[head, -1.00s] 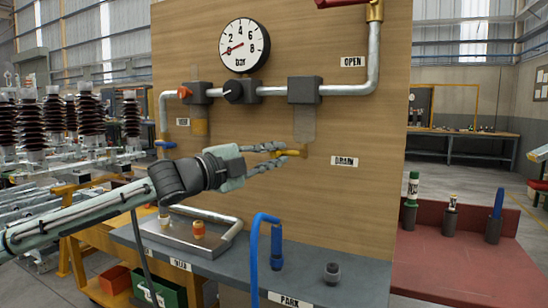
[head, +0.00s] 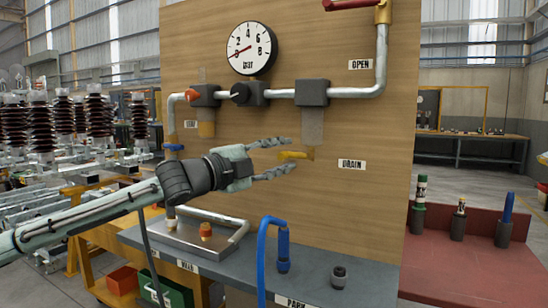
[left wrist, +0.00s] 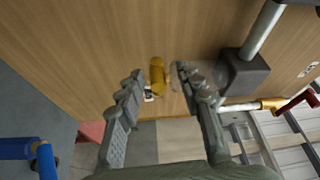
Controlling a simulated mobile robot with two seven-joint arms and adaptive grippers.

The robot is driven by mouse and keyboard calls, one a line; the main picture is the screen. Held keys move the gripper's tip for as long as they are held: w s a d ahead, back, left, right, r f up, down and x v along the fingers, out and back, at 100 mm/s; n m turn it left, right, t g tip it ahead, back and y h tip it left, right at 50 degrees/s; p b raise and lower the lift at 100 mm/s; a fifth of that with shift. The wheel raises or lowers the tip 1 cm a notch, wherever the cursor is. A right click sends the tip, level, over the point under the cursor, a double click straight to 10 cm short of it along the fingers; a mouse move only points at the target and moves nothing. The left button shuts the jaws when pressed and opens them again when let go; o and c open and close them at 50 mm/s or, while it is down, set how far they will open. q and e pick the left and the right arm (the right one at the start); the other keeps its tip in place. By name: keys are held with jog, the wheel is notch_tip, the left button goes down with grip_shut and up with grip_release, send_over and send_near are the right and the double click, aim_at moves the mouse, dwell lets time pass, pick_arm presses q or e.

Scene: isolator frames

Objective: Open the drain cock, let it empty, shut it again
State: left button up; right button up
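The yellow drain cock (head: 293,155) is on the wooden panel, left of the DRAIN label (head: 351,164) and below a short grey pipe. Its handle lies about level, pointing left. My left gripper (head: 288,157) is open, with one finger above the handle and one below, and a gap to each. In the left wrist view, the yellow handle (left wrist: 157,75) shows between the open fingertips (left wrist: 158,80). The gauge (head: 250,48) has its needle pointing to the lower left, near the low end. My right gripper is not in view.
A silver pipe with dark blocks (head: 312,92) runs above the cock, with a red handle (head: 352,4) at the top. A red bench (head: 470,262) stands at right.

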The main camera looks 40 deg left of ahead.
pick_arm(q)
jog(key=s+a, duration=0.2)
jog(key=s, duration=0.9)
jog(key=shift+s+f, duration=0.4)
jog(key=shift+s, duration=0.1)
